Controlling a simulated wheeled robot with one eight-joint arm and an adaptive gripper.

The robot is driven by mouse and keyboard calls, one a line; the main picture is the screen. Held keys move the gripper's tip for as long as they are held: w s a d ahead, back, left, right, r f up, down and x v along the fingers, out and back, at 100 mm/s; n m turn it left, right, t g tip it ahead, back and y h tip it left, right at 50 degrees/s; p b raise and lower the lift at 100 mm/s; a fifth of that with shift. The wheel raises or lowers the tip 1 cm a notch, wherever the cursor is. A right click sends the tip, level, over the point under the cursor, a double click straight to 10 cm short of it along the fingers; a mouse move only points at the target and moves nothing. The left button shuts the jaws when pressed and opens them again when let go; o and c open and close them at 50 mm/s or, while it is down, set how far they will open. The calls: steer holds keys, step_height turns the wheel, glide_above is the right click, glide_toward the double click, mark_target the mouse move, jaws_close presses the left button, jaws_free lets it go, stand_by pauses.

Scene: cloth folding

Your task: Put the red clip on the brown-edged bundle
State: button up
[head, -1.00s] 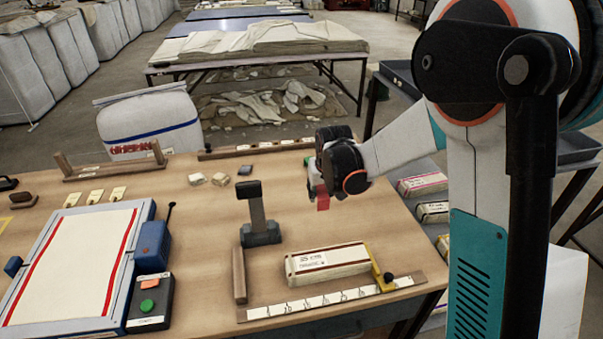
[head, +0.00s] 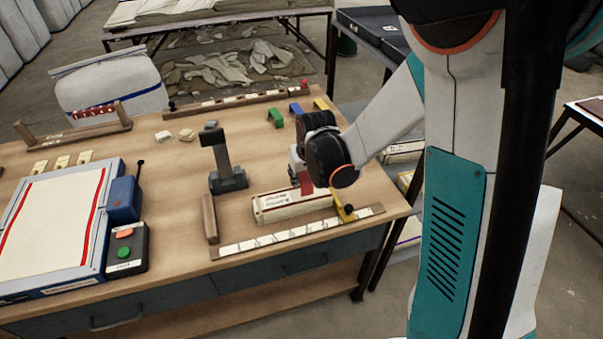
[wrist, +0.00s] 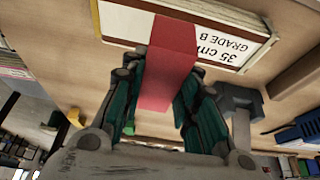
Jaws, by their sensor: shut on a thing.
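My gripper (head: 303,172) is shut on the red clip (head: 307,184). The clip also shows in the wrist view (wrist: 168,65), pinched between the green-lined fingers. The brown-edged bundle (head: 280,208) lies on the table beside a ruler strip. In the wrist view the bundle (wrist: 112,22) has a brown-bordered label reading "35 cm GRADE B". The clip overlaps the bundle's right part in the head view and partly covers its label edge in the wrist view. I cannot tell whether the clip touches the bundle.
A ruler strip (head: 285,238) with a yellow stop (head: 342,208) borders the bundle in front and right. A dark upright post (head: 224,165) stands behind left. Green (head: 275,117), blue (head: 295,111) and yellow (head: 320,103) clips sit at the back. A framed board (head: 55,225) lies left.

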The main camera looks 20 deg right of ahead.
steer(key=shift+f+b, duration=1.8)
steer(key=shift+f, duration=0.75)
steer(key=shift+s+f+b, duration=0.45)
steer(key=shift+f+b, duration=0.2)
steer(key=shift+b, duration=0.1)
steer(key=o, duration=1.1)
steer(key=shift+b+x, duration=0.6)
steer(key=shift+x, duration=0.5)
steer(key=shift+o, duration=0.8)
steer(key=shift+r, duration=0.1)
steer(key=shift+c, duration=0.2)
steer(key=o, duration=0.7)
steer(key=shift+r, duration=0.1)
